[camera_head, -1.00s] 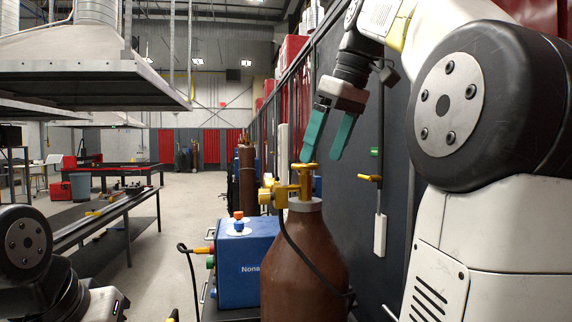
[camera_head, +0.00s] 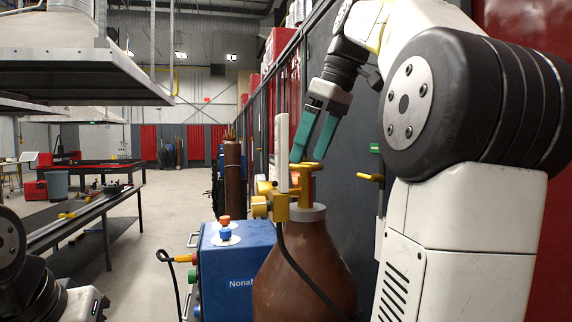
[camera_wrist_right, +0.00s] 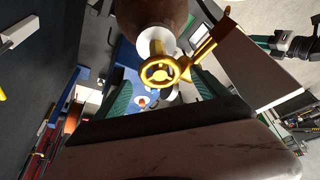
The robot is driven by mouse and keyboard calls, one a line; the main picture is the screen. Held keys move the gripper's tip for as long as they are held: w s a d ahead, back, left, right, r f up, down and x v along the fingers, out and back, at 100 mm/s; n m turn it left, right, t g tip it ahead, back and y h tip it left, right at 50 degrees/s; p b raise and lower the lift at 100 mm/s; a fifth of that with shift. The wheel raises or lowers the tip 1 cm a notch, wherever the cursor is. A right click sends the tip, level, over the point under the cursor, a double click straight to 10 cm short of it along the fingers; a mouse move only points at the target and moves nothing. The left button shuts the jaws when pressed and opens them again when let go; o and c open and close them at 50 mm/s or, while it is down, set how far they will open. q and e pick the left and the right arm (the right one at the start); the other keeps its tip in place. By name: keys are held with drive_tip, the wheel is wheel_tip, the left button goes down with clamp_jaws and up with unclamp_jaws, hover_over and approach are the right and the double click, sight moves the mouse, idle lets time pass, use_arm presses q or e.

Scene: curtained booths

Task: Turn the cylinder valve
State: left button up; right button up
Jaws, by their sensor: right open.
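The brown gas cylinder (camera_head: 305,275) stands upright in front of me with a yellow valve (camera_head: 296,208) on its neck. The valve's handwheel (camera_head: 306,167) is on top; in the right wrist view the spoked yellow wheel (camera_wrist_right: 160,71) shows whole. My right gripper (camera_head: 309,158) is open, with its teal fingers pointing down at the wheel from above. In the wrist view the fingers are on either side of the wheel; whether they touch it I cannot tell.
A blue box (camera_head: 226,268) with coloured knobs stands left of the cylinder. A dark wall panel (camera_head: 362,110) runs close behind it on the right. A long workbench (camera_head: 85,215) stands at the left, with open floor (camera_head: 165,220) between.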

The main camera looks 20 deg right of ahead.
sight(306, 163)
drive_tip(key=shift+x, duration=1.8)
drive_tip(key=c, duration=1.4)
